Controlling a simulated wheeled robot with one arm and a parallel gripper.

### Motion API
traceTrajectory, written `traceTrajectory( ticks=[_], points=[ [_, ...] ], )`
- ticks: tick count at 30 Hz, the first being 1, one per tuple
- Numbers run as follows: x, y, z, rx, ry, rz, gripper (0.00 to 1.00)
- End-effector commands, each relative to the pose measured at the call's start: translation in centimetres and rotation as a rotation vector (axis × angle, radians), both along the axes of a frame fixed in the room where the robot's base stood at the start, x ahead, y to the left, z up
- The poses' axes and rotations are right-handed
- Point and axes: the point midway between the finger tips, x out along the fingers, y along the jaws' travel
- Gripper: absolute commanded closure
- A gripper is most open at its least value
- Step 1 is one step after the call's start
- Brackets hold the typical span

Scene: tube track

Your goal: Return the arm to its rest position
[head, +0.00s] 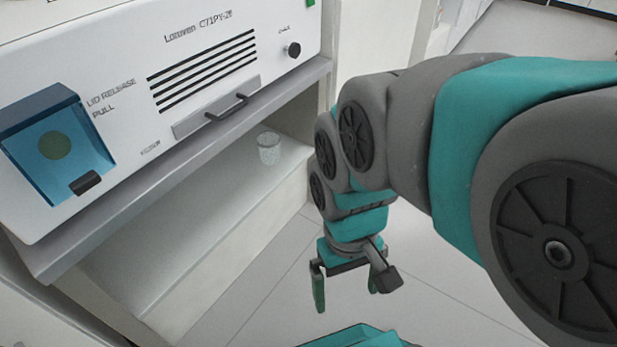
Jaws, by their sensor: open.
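My arm, grey and teal, comes in from the right side of the head view and bends down near the middle. My gripper (345,290) hangs at its end, pointing down over the pale tiled floor. Its two fingers are spread apart, with nothing visible between them. It is to the right of the shelf and apart from the white machine.
A white machine (120,130) with a lid-release window (55,145) and a front handle (232,104) fills the left. A clear cup (268,149) stands on the white shelf (200,215) below it. The floor (250,300) right of the shelf looks clear.

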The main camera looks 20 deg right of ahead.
Motion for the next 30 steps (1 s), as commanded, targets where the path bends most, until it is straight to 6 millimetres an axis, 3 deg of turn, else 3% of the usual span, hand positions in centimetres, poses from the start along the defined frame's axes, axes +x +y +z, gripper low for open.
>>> traceTrajectory(
  ticks=[5, 15, 30],
  points=[
    [0.0, 0.0, 2.3, 0.0, -0.001, 0.0, 0.0],
    [0.1, 0.0, 10.8, -0.001, -0.001, 0.0, 0.0],
    [0.1, 0.0, 10.9, -0.001, -0.001, 0.0, 0.0]
  ],
)
